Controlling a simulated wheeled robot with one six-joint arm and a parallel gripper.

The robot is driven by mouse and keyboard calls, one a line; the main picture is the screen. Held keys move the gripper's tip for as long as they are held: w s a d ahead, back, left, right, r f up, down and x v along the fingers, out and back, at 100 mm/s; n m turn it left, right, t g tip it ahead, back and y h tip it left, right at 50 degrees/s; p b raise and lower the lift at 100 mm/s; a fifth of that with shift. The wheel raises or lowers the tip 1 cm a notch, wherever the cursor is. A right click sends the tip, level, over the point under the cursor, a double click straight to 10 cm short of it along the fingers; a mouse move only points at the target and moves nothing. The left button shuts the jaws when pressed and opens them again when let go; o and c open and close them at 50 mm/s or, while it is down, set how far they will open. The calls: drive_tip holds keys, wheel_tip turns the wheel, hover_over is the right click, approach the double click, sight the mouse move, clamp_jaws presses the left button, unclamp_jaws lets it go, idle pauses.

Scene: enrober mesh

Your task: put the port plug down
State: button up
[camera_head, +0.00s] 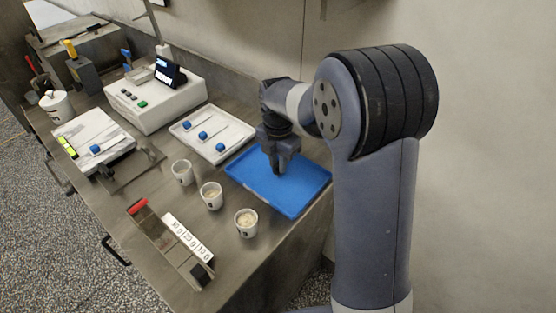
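I cannot make out a port plug for certain. Several blue-ended pieces (203,135) lie in the white tray (178,127) to the left of the blue tray.
Three white cups, the nearest one (246,222) holding pale material, stand left of the blue tray. A white machine (155,104) with a small screen stands behind. A labelled strip (188,238) and a red-ended tool (138,207) lie at the front.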

sight(277, 164)
drive_tip(key=shift+o, duration=1.3)
drive_tip(key=shift+r, duration=0.1)
wheel_tip(277, 164, up, 12)
drive_tip(key=shift+a, duration=0.15)
